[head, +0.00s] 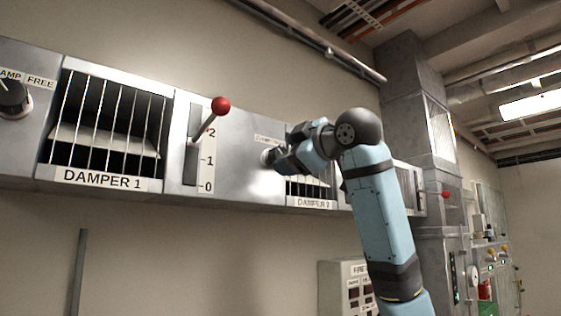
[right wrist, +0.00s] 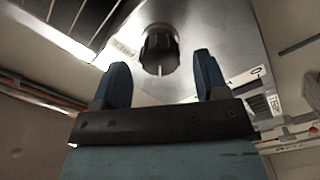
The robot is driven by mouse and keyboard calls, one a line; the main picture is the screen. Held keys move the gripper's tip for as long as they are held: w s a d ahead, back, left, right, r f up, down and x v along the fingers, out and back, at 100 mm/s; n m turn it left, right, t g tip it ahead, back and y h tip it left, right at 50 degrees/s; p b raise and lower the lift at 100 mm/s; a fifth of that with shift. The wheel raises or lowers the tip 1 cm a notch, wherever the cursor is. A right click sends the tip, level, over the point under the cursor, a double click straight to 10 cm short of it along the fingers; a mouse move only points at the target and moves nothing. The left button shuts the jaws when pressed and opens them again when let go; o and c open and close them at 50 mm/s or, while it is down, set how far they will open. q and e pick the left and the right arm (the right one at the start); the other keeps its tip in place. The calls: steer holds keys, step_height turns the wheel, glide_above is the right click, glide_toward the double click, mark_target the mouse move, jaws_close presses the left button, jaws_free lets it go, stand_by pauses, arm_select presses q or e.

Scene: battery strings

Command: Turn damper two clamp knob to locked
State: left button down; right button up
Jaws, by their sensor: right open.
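The damper two clamp knob (right wrist: 159,50) is a dark ribbed dial with a pale pointer line, mounted on the metal panel in the right wrist view. In the head view the knob (head: 267,157) shows partly, left of my right gripper, which hides some of it. My right gripper (right wrist: 158,85) is open and empty, its two blue fingers pointing toward the knob, which sits between and beyond the fingertips. I cannot see contact. In the head view my right gripper (head: 281,160) is close to the panel. The DAMPER 2 label (head: 314,203) is below its grille. My left gripper is not in view.
The damper 1 grille (head: 105,125) and another clamp knob (head: 14,98) are at the left. A red-tipped lever (head: 220,106) sticks out beside a 0-1-2 scale, left of my right gripper. A fire panel box (head: 347,285) is below. The wall under the duct is mostly clear.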

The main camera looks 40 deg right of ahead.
steer(key=s+b, duration=0.1)
steer(key=s, duration=0.9)
steer(key=shift+d, duration=0.4)
steer(key=shift+w, duration=0.1)
